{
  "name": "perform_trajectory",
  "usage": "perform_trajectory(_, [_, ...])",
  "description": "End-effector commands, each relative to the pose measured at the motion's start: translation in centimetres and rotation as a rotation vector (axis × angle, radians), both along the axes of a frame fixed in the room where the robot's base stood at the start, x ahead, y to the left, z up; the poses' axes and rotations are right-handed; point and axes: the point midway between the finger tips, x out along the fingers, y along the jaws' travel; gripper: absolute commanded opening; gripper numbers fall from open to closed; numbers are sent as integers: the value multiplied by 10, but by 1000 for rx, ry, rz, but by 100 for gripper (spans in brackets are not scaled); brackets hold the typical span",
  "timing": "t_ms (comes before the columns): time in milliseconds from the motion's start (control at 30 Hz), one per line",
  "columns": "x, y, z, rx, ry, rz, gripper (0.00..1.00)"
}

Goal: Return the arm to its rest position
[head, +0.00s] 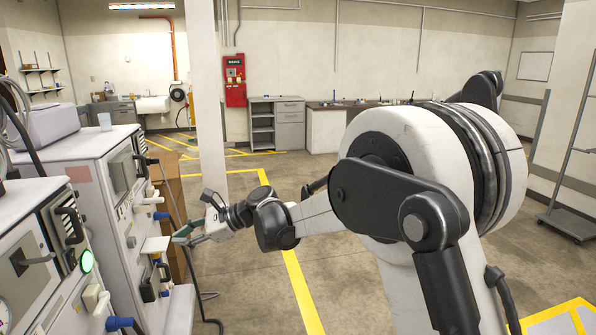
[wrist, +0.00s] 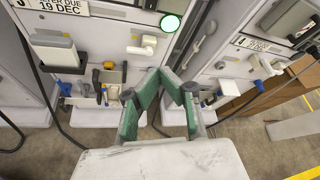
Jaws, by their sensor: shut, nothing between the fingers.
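My gripper (head: 184,238) is at the end of my arm, which reaches left across the head view toward the dialysis machines. In the wrist view its green and grey fingers (wrist: 162,77) converge at the tips, and nothing is held between them. The gripper hangs in the air in front of the machines. The wrist view looks down on the lower fronts of two machines beyond the fingertips. Whether the fingertips touch a machine cannot be told, but no contact shows.
A near dialysis machine (head: 30,225) and a farther one (head: 118,215) line the left side, with knobs, ports and hoses jutting out. A white column (head: 209,100) stands behind the gripper. Open floor (head: 345,285) with a yellow line (head: 300,280) lies in the middle.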

Motion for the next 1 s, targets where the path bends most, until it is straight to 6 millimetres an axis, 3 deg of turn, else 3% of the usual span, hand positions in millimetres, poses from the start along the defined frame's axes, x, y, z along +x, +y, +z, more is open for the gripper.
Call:
perform_trajectory(200, [-16,-70,29,-135,-212,-15,0])
perform_trajectory(500, [-53,-167,52,-347,-484,8,0])
perform_trajectory(1000, [-147,-322,56,-752,-862,153,0])
